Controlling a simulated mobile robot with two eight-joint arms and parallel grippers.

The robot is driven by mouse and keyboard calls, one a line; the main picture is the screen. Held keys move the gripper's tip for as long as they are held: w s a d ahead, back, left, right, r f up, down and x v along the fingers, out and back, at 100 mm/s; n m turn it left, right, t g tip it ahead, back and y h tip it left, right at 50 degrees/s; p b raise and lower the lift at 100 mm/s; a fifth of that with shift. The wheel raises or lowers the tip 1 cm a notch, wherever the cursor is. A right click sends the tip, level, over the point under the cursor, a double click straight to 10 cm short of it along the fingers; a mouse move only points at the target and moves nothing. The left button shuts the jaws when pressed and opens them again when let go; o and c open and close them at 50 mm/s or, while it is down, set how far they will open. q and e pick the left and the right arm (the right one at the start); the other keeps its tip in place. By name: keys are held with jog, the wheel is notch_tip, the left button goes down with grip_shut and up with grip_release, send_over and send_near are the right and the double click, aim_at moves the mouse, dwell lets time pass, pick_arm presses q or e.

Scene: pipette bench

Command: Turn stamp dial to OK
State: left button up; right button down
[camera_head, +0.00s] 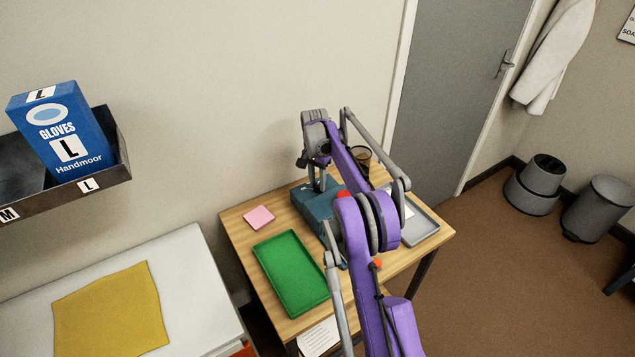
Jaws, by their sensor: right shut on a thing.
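A teal-blue device (318,205), which looks like the stamp, stands on the small wooden table (236,222), partly hidden behind my purple right arm. My right gripper (316,188) points down at the top of this device and is shut on what seems to be its dial. The dial, its marks and its setting are too small and too covered to read. My left gripper is not in view.
A green tray (290,272) and pink notes (259,217) lie left of the device. A grey tray (424,226) and a dark cup (361,157) are on its right and behind. A glove box (58,128) sits on a wall shelf at left.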

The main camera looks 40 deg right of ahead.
jog(key=n, duration=0.4)
jog(key=shift+n, duration=0.3)
jog(key=n, duration=0.3)
jog(key=shift+n, duration=0.3)
jog(key=n, duration=0.3)
jog(key=shift+s+n, duration=0.1)
jog(key=shift+n, duration=1.9)
jog(key=c, duration=0.9)
grip_release()
jog(key=shift+o, duration=0.2)
